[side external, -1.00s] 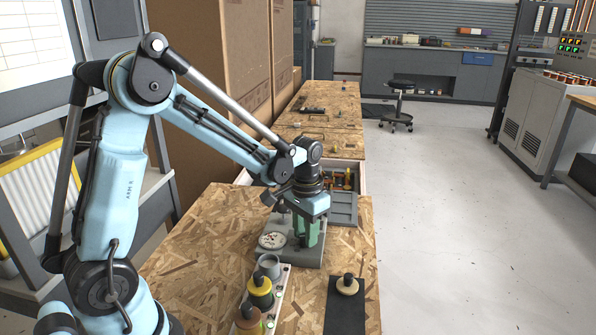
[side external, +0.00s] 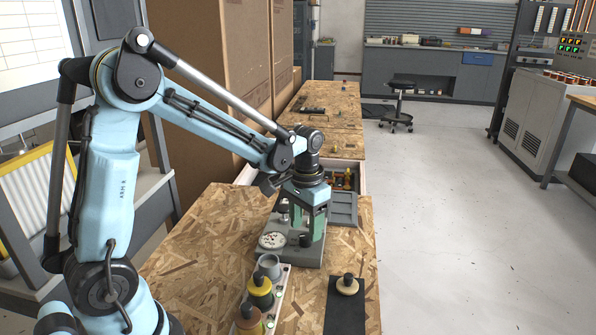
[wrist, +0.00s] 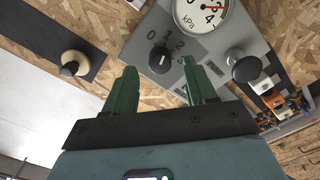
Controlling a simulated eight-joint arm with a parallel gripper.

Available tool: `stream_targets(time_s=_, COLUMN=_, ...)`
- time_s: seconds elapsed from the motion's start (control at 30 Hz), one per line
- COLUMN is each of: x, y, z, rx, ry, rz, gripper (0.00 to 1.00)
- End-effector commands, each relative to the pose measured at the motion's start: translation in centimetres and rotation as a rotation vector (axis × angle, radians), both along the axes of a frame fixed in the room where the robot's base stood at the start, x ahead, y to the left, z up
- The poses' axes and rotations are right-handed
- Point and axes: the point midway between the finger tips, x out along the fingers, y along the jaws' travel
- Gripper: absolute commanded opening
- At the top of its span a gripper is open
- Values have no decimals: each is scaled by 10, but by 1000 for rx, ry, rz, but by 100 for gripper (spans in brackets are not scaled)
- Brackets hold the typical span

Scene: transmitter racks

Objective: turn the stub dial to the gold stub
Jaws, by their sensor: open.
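A grey panel (wrist: 205,48) carries a black knob (wrist: 162,60) with the printed marks 0, 1, 2 and 3 around it, which I take for the stub dial. A gold stub cannot be made out on it, and where the knob points is too small to tell. My gripper (wrist: 158,68) is open, its green fingers apart on either side of the knob in the wrist view. In the side external view my gripper (side external: 304,238) hangs above the panel, with the dark knob (side external: 306,241) between its fingers. It holds nothing.
A kPa gauge (wrist: 202,10) and a second black knob (wrist: 241,66) are on the same panel. A rack of jars (side external: 260,290) stands in front. A drawer of parts (side external: 343,182) lies behind.

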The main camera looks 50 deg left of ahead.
Motion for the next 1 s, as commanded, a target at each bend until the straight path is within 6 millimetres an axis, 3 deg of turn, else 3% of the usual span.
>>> stream_targets(time_s=0.5, x=0, y=0, z=83, rx=0, ry=0, rz=0, gripper=56)
stream_targets(time_s=0.7, x=0, y=0, z=97, rx=0, ry=0, rz=0, gripper=56)
stream_targets(time_s=1.0, x=0, y=0, z=99, rx=0, ry=0, rz=0, gripper=56)
